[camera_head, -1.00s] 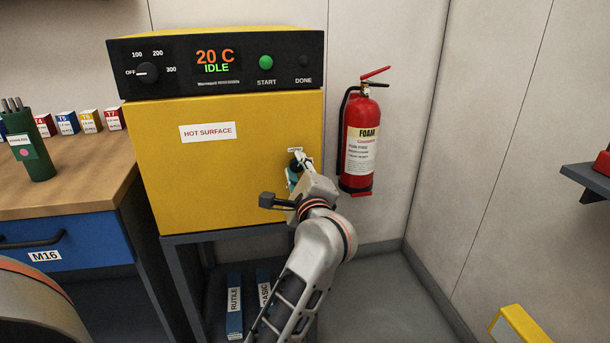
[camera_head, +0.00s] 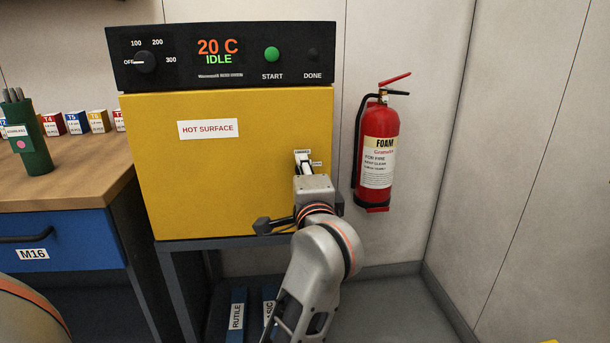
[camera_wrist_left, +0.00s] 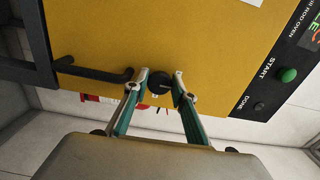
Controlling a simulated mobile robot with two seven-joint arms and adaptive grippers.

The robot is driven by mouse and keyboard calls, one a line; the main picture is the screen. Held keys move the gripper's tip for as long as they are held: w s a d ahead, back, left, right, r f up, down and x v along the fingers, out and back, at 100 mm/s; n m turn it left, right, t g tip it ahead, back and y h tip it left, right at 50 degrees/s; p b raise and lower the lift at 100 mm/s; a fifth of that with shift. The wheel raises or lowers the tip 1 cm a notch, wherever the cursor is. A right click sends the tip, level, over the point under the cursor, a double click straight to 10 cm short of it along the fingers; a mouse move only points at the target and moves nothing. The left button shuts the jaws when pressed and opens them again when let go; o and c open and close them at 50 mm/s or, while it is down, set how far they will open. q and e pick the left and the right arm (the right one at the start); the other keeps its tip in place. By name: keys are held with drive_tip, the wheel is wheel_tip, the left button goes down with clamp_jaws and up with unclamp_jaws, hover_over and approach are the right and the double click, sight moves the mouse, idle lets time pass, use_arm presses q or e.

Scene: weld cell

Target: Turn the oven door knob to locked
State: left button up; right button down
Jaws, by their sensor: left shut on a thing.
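The yellow oven (camera_head: 220,170) stands on a dark stand, its door shut. The small black door knob (camera_wrist_left: 159,83) is near the door's right edge, in the middle of the left wrist view. My left gripper (camera_wrist_left: 161,86) has its fingers on either side of the knob and is shut on it. In the head view my left gripper (camera_head: 304,163) stands upright over the knob and hides most of it. Small white labels (camera_head: 303,152) show just above and beside the fingers. I cannot read the knob's setting. My right gripper is not in view.
A black handle bar (camera_wrist_left: 95,70) on the door is left of the fingers in the wrist view. A red fire extinguisher (camera_head: 377,155) hangs close to the oven's right. A workbench (camera_head: 90,170) stands at the left. The panel reads 20 C, IDLE.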

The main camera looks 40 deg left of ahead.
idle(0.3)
use_arm(q)
drive_tip(key=o, duration=1.1)
drive_tip(key=shift+v, duration=3.75)
